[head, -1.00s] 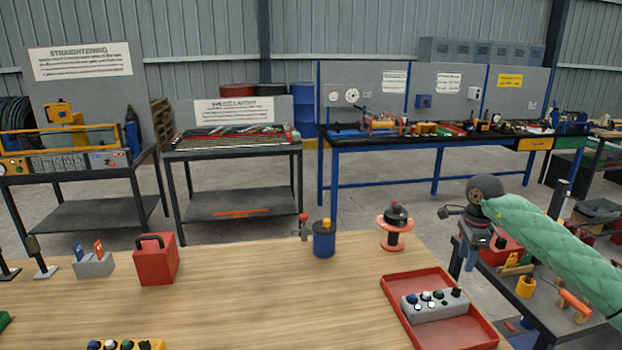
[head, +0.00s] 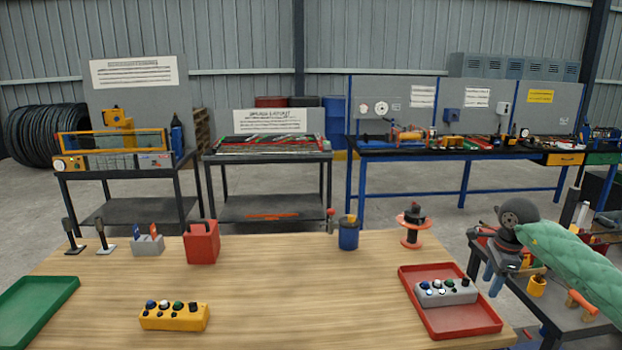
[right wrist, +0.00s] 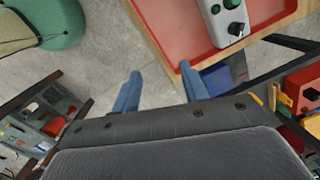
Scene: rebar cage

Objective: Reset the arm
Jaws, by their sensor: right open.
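My right arm, in a green quilted sleeve, comes in from the right in the head view. Its gripper (head: 493,282) points down just off the table's right edge, beside the red tray (head: 482,322). In the right wrist view the two blue fingers (right wrist: 160,88) are wide apart with bare floor between them, open and empty. The red tray (right wrist: 172,28) shows there just beyond the fingers. A grey button box (head: 446,293) lies in that tray. My left gripper is not in view.
The wooden table (head: 290,300) also holds a yellow button box (head: 174,318), a green tray (head: 35,305), a red container (head: 202,246), a blue cup (head: 348,236) and an orange spool (head: 412,232). A dark side cart (head: 560,318) with tools stands under my right arm. The table's middle is clear.

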